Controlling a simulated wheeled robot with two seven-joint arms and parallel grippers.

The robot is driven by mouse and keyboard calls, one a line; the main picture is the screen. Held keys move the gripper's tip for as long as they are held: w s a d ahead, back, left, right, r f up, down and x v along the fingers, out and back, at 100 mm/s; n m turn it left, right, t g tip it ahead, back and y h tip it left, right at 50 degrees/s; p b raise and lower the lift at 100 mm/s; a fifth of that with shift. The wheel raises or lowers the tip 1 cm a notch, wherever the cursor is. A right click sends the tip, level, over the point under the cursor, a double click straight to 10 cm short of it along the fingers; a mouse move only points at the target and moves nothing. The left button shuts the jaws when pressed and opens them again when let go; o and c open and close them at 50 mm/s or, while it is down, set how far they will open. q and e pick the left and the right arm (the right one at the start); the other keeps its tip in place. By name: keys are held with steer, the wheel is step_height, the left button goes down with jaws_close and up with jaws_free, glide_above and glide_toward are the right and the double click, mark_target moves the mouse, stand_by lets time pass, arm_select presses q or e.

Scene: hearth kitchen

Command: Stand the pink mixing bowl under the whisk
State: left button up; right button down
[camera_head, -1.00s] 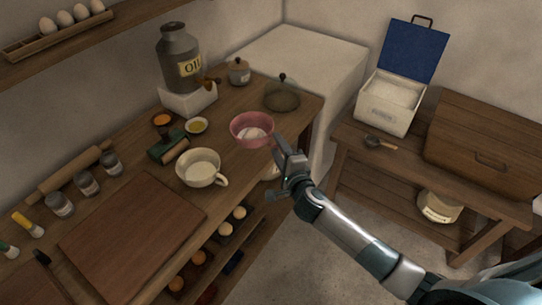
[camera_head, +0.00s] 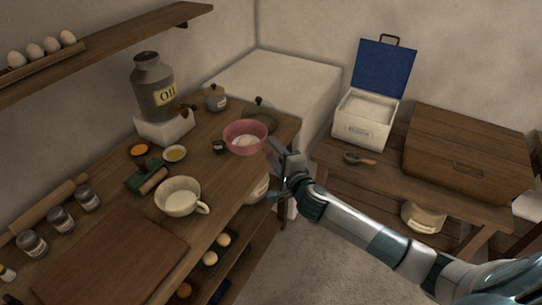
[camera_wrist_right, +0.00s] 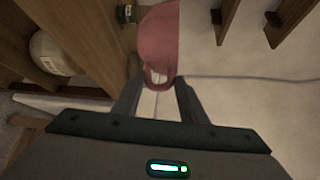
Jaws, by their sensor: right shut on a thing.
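The pink mixing bowl (camera_head: 238,145) is at the far right end of the wooden counter, with something pale inside. My right gripper (camera_head: 278,160) is at its right side. In the right wrist view, the bowl (camera_wrist_right: 160,38) has a pink loop handle between the fingers of my right gripper (camera_wrist_right: 157,82), which is shut on it. The bowl looks upright; I cannot tell how far it is above the counter. I make out no whisk in these views. My left gripper is not in view.
A dark lidded dish (camera_head: 262,121) is just behind the bowl, and a small dark jar (camera_head: 219,147) is left of it. A cream mug (camera_head: 178,204), a grey oil can (camera_head: 153,90) and a cutting board (camera_head: 105,262) are further left. A side table with a flour box (camera_head: 361,130) stands right.

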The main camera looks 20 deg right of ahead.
steer(key=shift+d+r, duration=0.15)
steer(key=shift+r, duration=0.05)
stand_by(0.6)
